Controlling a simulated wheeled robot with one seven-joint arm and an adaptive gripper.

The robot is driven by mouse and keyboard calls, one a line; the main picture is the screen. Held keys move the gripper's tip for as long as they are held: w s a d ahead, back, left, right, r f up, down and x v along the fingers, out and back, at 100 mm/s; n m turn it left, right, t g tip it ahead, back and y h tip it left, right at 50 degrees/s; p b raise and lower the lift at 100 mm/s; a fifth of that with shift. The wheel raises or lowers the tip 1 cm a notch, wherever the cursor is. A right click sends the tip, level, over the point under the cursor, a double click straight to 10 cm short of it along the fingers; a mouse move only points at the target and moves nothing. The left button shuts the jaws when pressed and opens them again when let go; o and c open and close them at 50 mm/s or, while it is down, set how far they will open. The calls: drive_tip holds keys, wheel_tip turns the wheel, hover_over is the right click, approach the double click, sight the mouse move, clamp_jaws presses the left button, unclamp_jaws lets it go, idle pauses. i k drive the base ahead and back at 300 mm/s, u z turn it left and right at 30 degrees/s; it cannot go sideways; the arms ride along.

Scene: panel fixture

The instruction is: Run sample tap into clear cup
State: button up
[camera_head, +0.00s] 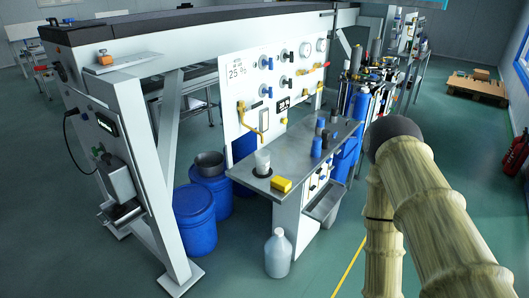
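A clear, whitish cup (262,160) stands upright at the left end of the grey metal shelf (300,152). The white panel (240,72) behind it carries several valves with blue or dark handles, such as a blue-handled one (265,62). A yellow pipe or lever (243,112) sits low on the panel's left part, above and left of the cup. I cannot tell which fitting is the sample tap, and no flow of liquid is visible. My gripper is not in view; thick pale ribbed links, apparently my arm, fill the lower right.
A yellow sponge-like block (281,184) lies near the shelf's front edge. Dark and blue small containers (317,146) stand farther right. Blue drums (195,222) and a pale jug (278,254) stand on the floor. A metal bin (323,203) hangs at the shelf front. The floor in front is open.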

sight(255, 105)
drive_tip(key=z, duration=0.15)
drive_tip(key=k, duration=0.4)
drive_tip(key=u, duration=0.8)
drive_tip(key=i, duration=1.35)
drive_tip(key=z, duration=0.85)
